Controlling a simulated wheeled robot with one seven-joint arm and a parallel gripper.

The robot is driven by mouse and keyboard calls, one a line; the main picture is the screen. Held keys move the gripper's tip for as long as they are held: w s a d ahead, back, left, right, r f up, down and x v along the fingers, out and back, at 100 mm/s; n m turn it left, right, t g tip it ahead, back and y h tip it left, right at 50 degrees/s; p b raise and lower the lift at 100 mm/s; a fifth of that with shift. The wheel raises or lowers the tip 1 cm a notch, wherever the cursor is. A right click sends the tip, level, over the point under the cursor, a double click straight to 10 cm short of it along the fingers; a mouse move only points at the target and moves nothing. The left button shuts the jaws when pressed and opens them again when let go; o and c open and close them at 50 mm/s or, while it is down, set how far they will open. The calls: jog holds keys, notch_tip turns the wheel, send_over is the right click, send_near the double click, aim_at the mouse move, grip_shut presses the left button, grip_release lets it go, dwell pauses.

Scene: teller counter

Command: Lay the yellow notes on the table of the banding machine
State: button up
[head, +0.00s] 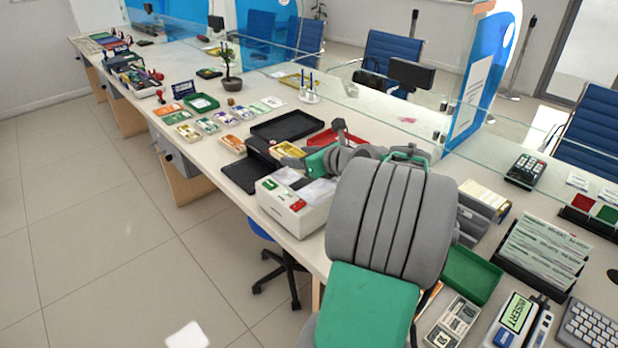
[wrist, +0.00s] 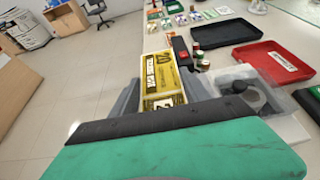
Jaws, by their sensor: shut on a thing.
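The yellow notes (wrist: 160,75) are a banded-looking stack marked 20, held between the grey fingers of my gripper (wrist: 165,98). In the head view the yellow notes (head: 290,149) stick out to the left of my gripper (head: 300,155). The banding machine appears to be the black unit with a low flat table (head: 238,176) and an upright part (head: 261,149), just left of the notes. In the wrist view a black arm with a red button (wrist: 182,50) is close beside the notes' far right edge. Whether the notes touch the table is hidden.
A white machine (head: 292,210) stands in front of my gripper. A black tray (head: 288,125) and a red tray (head: 335,137) lie behind it. Several note stacks (head: 208,125) line the counter to the left. Small rolls (wrist: 202,62) stand near the red button.

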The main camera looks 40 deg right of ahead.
send_over(309, 183)
notch_tip(309, 183, down, 6)
jog(key=shift+r, duration=0.25)
jog(key=shift+d+f+b, duration=0.1)
jog(key=shift+f+b, duration=0.4)
jog(key=shift+f, duration=1)
jog(key=shift+f, duration=0.1)
jog(key=o, duration=1.4)
jog(key=shift+o, duration=0.2)
jog(key=p+v, duration=0.1)
jog(key=v, duration=1.1)
